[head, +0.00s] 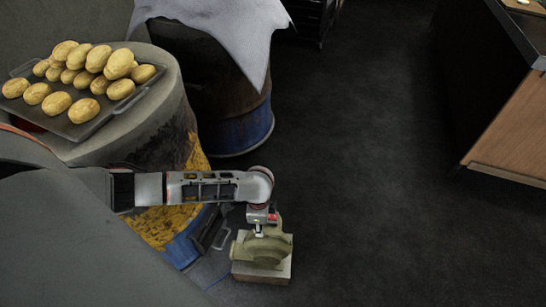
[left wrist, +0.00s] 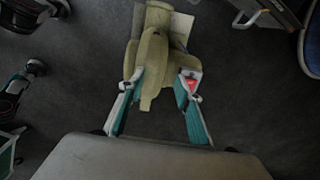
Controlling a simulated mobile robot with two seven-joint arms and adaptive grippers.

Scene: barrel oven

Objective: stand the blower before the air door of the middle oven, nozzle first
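The olive-green blower (head: 265,247) sits on a pale block-like base (head: 262,272), low by the floor and right of the middle oven. In the left wrist view the blower (left wrist: 153,58) points its narrow part toward the camera, between the fingers. My left gripper (left wrist: 160,80) reaches down over it with fingers apart, one on each side; a slim gap shows at the right finger. The middle oven (head: 160,120) is a yellow-and-blue barrel under a grey top. A metal door with a handle (head: 215,230), apparently its air door, is just left of the blower.
A tray (head: 88,125) of potatoes rests on the middle oven. Another barrel (head: 235,125), draped with a white cloth (head: 225,30), stands behind. A wooden-sided counter (head: 515,130) is at the right. The dark floor (head: 370,200) between is clear.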

